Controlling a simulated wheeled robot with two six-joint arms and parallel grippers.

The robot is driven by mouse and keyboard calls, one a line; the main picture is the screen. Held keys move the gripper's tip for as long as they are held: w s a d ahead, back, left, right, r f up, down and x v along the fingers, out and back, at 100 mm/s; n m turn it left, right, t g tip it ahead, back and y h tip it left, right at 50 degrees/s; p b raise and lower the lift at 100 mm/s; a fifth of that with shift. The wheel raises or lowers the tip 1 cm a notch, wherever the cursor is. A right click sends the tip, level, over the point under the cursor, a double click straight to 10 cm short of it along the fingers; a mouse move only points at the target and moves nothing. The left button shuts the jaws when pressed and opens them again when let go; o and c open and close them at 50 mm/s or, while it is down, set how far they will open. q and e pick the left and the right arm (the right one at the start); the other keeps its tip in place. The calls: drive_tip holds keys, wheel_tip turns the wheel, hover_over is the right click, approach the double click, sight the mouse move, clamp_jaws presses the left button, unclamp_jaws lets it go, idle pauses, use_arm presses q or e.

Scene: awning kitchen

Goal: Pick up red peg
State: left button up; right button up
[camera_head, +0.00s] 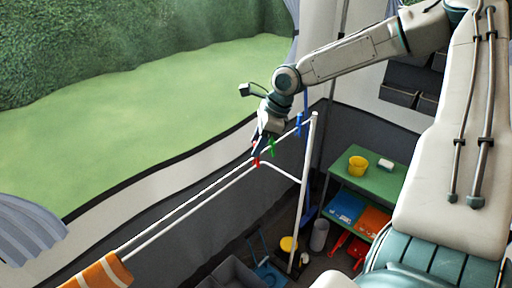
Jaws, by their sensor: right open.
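The red peg (256,161) sits on the white rail of a drying rack, left of the green peg (272,147) and the blue peg (299,124). My right gripper (260,148) reaches down from the right arm, just above the red peg and close to it. Its jaws are open. They partly cover the rail near the peg, and I cannot tell whether they touch it. My left gripper is not in view.
The white rack (202,193) runs diagonally, with an orange striped towel (103,273) at its near left end. A green shelf table (361,177) stands at right with a yellow cup (358,165). A grey wall (172,222) lies behind the rack.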

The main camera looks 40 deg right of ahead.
drive_tip(key=shift+w+a+f, duration=0.15)
drive_tip(key=shift+w+f, duration=0.1)
drive_tip(key=shift+f, duration=0.4)
drive_tip(key=shift+s, duration=0.1)
drive_tip(key=shift+c, duration=0.8)
clamp_jaws()
drive_tip(key=shift+r, duration=0.25)
wheel_tip(320, 180, up, 10)
drive_tip(key=b, duration=0.3)
drive_tip(key=shift+f, duration=0.2)
